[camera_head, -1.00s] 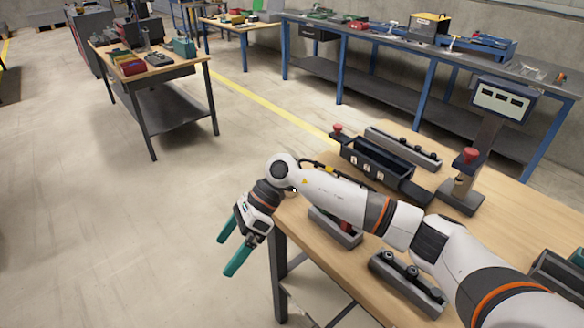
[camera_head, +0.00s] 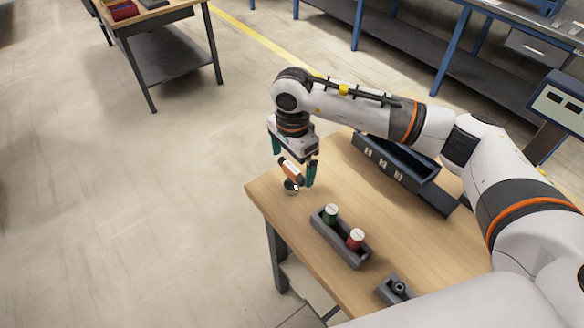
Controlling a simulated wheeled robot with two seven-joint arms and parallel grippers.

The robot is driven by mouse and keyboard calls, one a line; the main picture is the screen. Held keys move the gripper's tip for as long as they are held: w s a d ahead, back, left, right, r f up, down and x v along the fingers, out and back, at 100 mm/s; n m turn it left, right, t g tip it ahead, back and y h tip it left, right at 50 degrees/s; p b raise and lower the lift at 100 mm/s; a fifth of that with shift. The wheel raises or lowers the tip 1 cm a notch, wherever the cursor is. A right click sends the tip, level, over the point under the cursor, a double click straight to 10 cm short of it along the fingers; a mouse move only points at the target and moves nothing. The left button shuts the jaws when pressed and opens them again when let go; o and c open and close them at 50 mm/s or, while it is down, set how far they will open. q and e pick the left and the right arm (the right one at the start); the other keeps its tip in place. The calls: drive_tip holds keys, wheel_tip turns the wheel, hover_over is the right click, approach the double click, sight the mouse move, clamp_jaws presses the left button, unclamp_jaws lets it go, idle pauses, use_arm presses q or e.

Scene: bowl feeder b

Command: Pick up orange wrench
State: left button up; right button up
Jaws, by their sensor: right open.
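An orange tool (camera_head: 290,171), which I take to be the orange wrench, shows near the left corner of the wooden table. It is tilted, with a dark and pale round part (camera_head: 291,187) at its lower end. My right gripper (camera_head: 294,166) is open and points down, with one green finger to the left of the tool and one to the right. The tool shows between the fingers, but I cannot tell whether they touch it. The tool's upper end is partly hidden by the gripper. My left gripper is not in view.
On the wooden table (camera_head: 430,258), a grey holder (camera_head: 336,247) carries a green and a red cylinder. A dark bin (camera_head: 397,171) stands behind my right forearm. A small grey block (camera_head: 394,290) sits at the front. The tabletop between holder and bin is clear.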

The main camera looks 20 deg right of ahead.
sight(292, 177)
drive_tip(key=shift+f, duration=0.5)
drive_tip(key=shift+w+f, duration=0.15)
drive_tip(key=shift+f, duration=0.15)
drive_tip(key=f+p, duration=0.1)
drive_tip(key=f, duration=0.2)
drive_tip(key=f+p, duration=0.1)
drive_tip(key=shift+w+f+p, duration=0.15)
drive_tip(key=shift+w+p, duration=0.15)
drive_tip(key=shift+p, duration=0.05)
drive_tip(key=shift+f, duration=0.55)
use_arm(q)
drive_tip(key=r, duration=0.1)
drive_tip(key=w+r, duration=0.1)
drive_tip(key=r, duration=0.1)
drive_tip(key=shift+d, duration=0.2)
use_arm(e)
drive_tip(key=shift+w, duration=0.1)
drive_tip(key=c, duration=1.2)
drive_tip(key=shift+r, duration=0.1)
